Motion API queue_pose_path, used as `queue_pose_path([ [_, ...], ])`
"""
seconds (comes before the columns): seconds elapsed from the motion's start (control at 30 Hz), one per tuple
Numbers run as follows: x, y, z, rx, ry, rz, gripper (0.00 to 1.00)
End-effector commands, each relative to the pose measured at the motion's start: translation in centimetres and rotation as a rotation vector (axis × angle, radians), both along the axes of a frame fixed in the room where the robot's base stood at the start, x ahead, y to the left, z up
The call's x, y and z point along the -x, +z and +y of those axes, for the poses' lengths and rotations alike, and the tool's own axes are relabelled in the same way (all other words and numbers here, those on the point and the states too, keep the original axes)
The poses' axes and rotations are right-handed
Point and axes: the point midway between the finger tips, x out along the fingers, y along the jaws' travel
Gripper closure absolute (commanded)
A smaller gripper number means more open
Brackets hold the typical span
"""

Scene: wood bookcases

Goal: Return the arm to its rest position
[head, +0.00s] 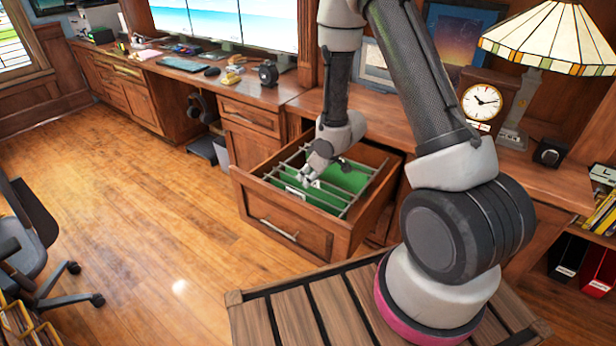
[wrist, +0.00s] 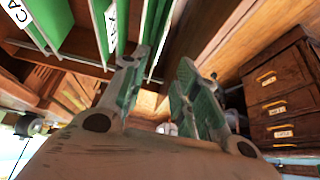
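My arm reaches from the wooden platform on the right out over the desk's open drawer in the head view. My gripper (head: 306,178) points down at the drawer's hanging files, close to their near rails. In the wrist view, my gripper (wrist: 160,70) has its two fingers apart with a gap between them and nothing visibly held. Green folders (wrist: 77,42) with white labels hang close by its left finger. I cannot tell whether a finger touches a folder.
The open drawer (head: 281,228) juts from the desk into the room, with metal rails and green folders (head: 343,178) inside. A lamp (head: 548,38) and a clock (head: 481,101) stand on the desk at right. An office chair (head: 30,240) is at left. The middle floor is clear.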

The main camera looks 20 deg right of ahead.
Motion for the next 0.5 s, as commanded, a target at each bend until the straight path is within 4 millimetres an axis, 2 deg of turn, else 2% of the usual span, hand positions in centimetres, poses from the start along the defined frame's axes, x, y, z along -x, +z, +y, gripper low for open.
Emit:
queue_pose_path([
  [0.33,0.5,-0.4,-0.4,0.017,0.0,0.023,0.7],
  [0.43,2.1,-1.3,-1.7,0.07,-0.02,0.101,0.7],
  [0.5,4.2,-2.2,-3.2,0.123,-0.046,0.185,0.7],
])
